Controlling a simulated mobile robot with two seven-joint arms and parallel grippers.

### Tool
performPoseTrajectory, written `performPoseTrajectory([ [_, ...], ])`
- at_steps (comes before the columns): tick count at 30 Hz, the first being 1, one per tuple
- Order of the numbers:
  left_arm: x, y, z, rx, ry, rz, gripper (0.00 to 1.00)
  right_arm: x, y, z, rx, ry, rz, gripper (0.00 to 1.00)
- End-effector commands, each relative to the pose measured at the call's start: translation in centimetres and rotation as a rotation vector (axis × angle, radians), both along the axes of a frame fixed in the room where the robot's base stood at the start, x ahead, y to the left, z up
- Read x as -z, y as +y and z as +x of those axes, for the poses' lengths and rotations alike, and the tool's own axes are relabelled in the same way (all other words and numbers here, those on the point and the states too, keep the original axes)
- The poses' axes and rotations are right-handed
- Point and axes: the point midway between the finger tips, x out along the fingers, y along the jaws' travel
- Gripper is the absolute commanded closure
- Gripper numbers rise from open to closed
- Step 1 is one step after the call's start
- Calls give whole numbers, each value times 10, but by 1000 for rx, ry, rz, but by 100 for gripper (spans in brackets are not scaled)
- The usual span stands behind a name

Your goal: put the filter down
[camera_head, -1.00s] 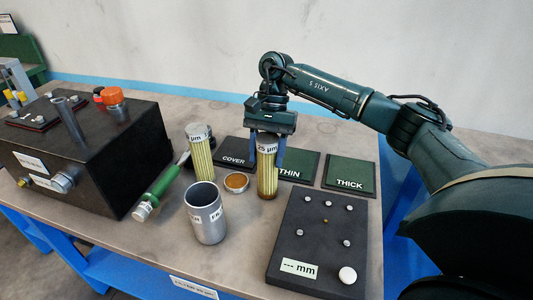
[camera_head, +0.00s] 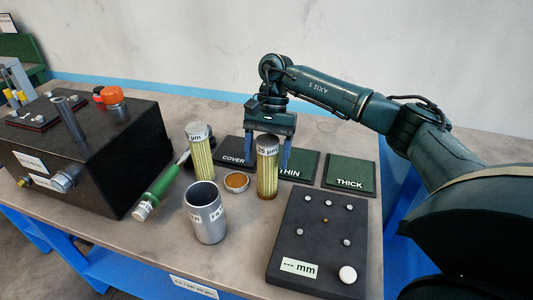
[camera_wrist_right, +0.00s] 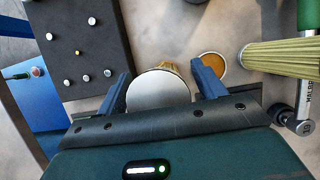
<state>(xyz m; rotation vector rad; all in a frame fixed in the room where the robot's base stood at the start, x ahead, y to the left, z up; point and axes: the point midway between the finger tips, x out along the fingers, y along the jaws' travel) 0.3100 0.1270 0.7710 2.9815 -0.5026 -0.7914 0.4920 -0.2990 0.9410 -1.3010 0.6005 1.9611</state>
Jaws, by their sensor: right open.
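The pleated yellow filter marked 25 µm (camera_head: 267,174) stands upright on the bench, behind the black board and right of the metal cup. My right gripper (camera_head: 266,164) is open, with one blue finger on each side of the filter's upper part. In the right wrist view the filter's round pale top (camera_wrist_right: 158,92) lies between the two spread fingers (camera_wrist_right: 162,88). Most of its body is hidden there beneath the top. My left gripper is not in view.
A second pleated filter (camera_head: 199,158), a small amber-filled dish (camera_head: 236,182) and an open metal cup (camera_head: 206,214) stand to the left. Mats marked COVER, THIN (camera_head: 304,166) and THICK (camera_head: 349,173) lie behind. A black board with small balls (camera_head: 320,240) lies in front right.

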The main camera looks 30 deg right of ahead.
Motion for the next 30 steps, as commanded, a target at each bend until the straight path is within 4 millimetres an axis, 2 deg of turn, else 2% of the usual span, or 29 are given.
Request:
performPoseTrajectory([
  [5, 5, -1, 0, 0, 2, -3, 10, -27, -8, 8, 1, -6, 2, 31],
  [11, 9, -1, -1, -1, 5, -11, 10, -68, -21, 20, 1, -5, 2, 31],
  [16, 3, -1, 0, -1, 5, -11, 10, -99, -31, 27, 2, -3, 0, 31],
  [21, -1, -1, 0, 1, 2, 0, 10, -111, -35, 30, 0, -1, 0, 31],
  [30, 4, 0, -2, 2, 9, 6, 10, -111, -35, 31, 0, -1, 1, 31],
])
